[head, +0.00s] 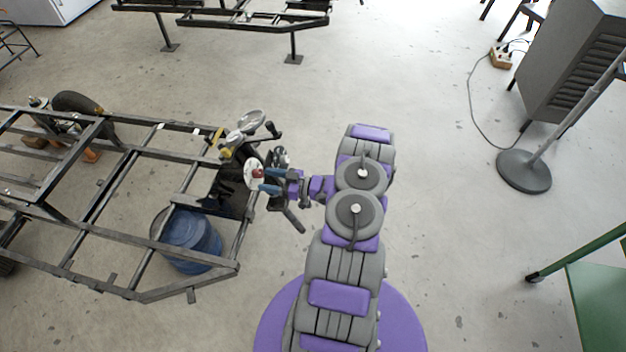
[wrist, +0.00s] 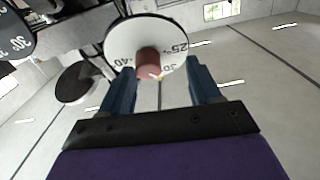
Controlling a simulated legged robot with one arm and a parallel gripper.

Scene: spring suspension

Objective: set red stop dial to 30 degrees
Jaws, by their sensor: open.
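The red stop dial shows as a white disc (wrist: 128,42) with black degree marks and a red knob (wrist: 149,62) at its middle, in the wrist view. Marks near 25, 30 and 40 can be read in part; the pointer setting cannot be told for sure. In the head view the red knob (head: 257,174) sits on the white disc at the frame's right end. My gripper (wrist: 154,75) is open, its two blue fingers on either side of the red knob, with visible space between. It also shows in the head view (head: 268,180). Contact cannot be told.
A second, dark dial (wrist: 16,36) marked 30 stands at the left in the wrist view. A blue barrel (head: 190,240) stands beneath the frame.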

